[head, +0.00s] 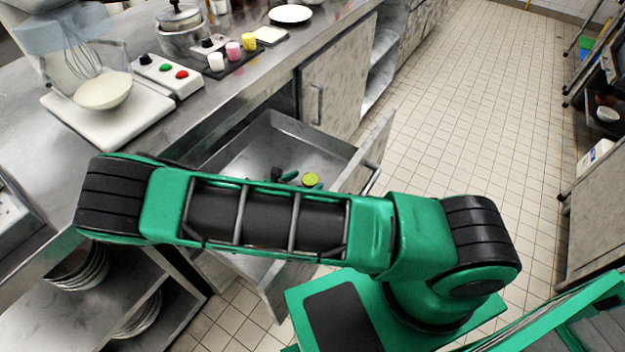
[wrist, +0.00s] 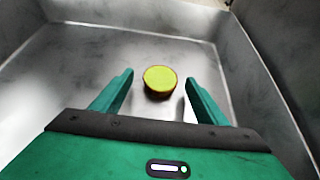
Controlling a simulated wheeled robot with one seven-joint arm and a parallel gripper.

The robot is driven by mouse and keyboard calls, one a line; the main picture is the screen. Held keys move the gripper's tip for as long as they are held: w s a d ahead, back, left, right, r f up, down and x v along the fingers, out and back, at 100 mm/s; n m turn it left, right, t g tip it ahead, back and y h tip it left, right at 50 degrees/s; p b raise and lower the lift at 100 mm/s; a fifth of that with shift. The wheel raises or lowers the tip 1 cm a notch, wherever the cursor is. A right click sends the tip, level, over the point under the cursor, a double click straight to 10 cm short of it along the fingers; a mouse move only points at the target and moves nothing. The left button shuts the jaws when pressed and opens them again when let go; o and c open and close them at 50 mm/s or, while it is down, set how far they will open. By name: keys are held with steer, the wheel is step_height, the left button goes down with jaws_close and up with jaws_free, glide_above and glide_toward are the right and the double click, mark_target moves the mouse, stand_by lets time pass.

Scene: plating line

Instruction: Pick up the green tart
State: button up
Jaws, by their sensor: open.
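The green tart (wrist: 160,79) is a small round tart with a yellow-green top and a brown crust. It lies on the metal floor of an open drawer (head: 255,122). In the head view the tart (head: 311,179) shows just above my arm. My gripper (wrist: 158,82) is open, with its two green fingers to the left and right of the tart in the wrist view. I cannot tell whether the fingertips are level with it. In the head view my arm hides most of the gripper (head: 284,175) and part of the drawer.
The drawer's side walls (wrist: 262,75) rise close around the gripper. The steel counter above holds a whisk mixer (head: 85,65), a button box (head: 168,74), a dark tray with small coloured cups (head: 233,52) and a pot (head: 180,40). The tiled floor to the right is clear.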

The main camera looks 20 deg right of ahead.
steer(key=shift+x, duration=0.95)
steer(key=c, duration=0.8)
steer(key=shift+r, duration=0.15)
